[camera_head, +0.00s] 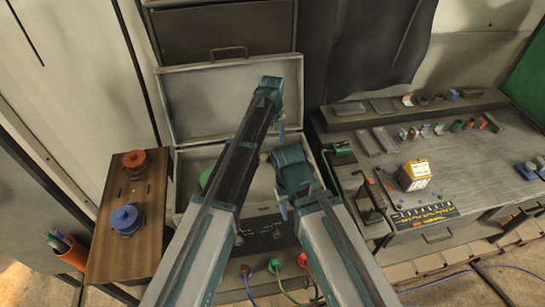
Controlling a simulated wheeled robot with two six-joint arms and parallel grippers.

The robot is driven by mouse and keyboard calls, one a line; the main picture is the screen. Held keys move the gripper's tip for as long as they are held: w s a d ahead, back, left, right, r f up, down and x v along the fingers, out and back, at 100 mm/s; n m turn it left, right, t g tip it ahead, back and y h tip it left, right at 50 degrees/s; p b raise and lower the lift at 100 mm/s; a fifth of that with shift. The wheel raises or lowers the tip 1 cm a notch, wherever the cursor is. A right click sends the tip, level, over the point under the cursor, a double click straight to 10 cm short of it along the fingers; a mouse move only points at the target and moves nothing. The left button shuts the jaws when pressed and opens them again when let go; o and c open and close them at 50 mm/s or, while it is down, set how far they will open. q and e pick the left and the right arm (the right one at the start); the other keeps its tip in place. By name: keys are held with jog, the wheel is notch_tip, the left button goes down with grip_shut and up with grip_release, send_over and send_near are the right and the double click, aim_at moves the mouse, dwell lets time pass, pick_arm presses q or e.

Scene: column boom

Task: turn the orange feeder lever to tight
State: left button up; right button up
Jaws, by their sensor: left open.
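The open grey case (240,75) stands in the middle, its lid raised at the back. A round green part (206,178) shows inside it, partly behind my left arm. I cannot make out the orange feeder lever; my arms cover much of the case. My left gripper (281,126) is small in view at the far end of the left arm, in front of the lid. It is open, with nothing seen in it. My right gripper (283,206) is lower, over the case; its jaws are too small to read.
A wooden board at the left carries an orange spool (134,160) and a blue spool (126,219). An orange cup (74,256) holds pens. The right workbench (455,160) carries a yellow-and-white box (414,174) and many small parts. Cables lie in front of the case.

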aim_at(273, 151)
pick_arm(q)
notch_tip(273, 151, down, 6)
jog(key=b, duration=0.4)
jog(key=shift+r+b, duration=0.2)
jog(key=shift+b, duration=0.1)
grip_shut()
dwell(1.0)
